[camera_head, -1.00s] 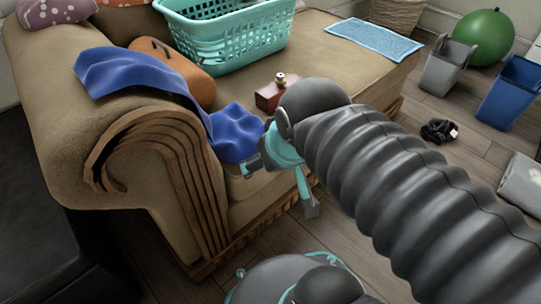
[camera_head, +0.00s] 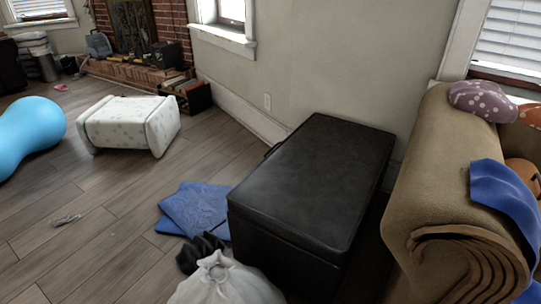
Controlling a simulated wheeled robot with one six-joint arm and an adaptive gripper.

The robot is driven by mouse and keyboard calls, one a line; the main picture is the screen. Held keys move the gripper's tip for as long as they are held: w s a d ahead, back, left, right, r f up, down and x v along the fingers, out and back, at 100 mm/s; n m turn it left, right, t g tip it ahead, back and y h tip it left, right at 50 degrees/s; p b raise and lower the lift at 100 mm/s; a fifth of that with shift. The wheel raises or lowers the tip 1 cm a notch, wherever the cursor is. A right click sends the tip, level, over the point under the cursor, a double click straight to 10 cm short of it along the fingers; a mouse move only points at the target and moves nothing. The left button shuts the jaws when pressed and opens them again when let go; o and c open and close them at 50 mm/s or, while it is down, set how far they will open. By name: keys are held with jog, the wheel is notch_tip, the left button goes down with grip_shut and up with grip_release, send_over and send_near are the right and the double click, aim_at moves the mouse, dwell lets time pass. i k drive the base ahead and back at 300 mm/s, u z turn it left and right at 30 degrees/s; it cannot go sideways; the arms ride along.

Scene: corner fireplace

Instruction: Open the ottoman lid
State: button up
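The black ottoman (camera_head: 285,243) stands on the wood floor against the wall, just left of the sofa. Its dark padded lid (camera_head: 315,180) lies flat and closed on top. A small dark loop (camera_head: 272,149) shows at the lid's far left edge; I cannot tell what it is. My gripper is not in view now.
The brown sofa (camera_head: 430,185) stands close on the ottoman's right, with a narrow gap. A white bag (camera_head: 225,285) and folded blue cloths (camera_head: 197,208) lie at its left front. Open floor (camera_head: 110,240) lies at left.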

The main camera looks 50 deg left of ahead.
aim_at(316, 191)
jog(key=k, duration=0.25)
jog(key=u, duration=3.5)
jog(key=i, duration=3.15)
jog(key=z, duration=3.35)
